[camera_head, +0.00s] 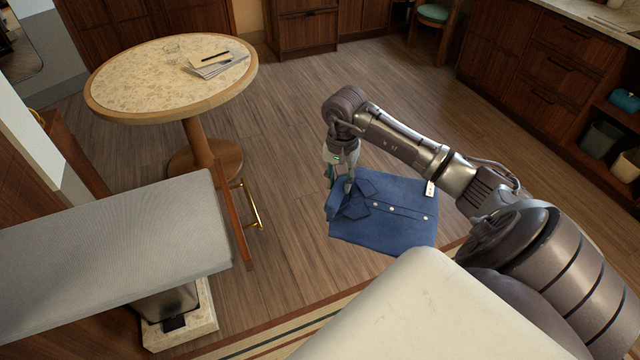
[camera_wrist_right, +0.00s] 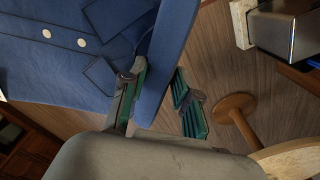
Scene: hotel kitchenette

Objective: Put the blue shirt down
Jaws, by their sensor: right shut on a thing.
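The folded blue shirt (camera_head: 395,215) hangs in my right gripper (camera_head: 341,181), above the wood floor in the head view. It has white buttons and a white tag at its right corner. The gripper holds it by its left edge, near the collar. In the right wrist view the shirt (camera_wrist_right: 70,50) fills the upper left, and its edge passes between the green-padded fingers of the right gripper (camera_wrist_right: 158,98). My left gripper is not in either view.
A round table (camera_head: 140,85) with papers and a pen stands at upper left. Floor between table and shirt is free. Wooden drawers (camera_head: 545,75) and a shelf with bins (camera_head: 600,140) line the right.

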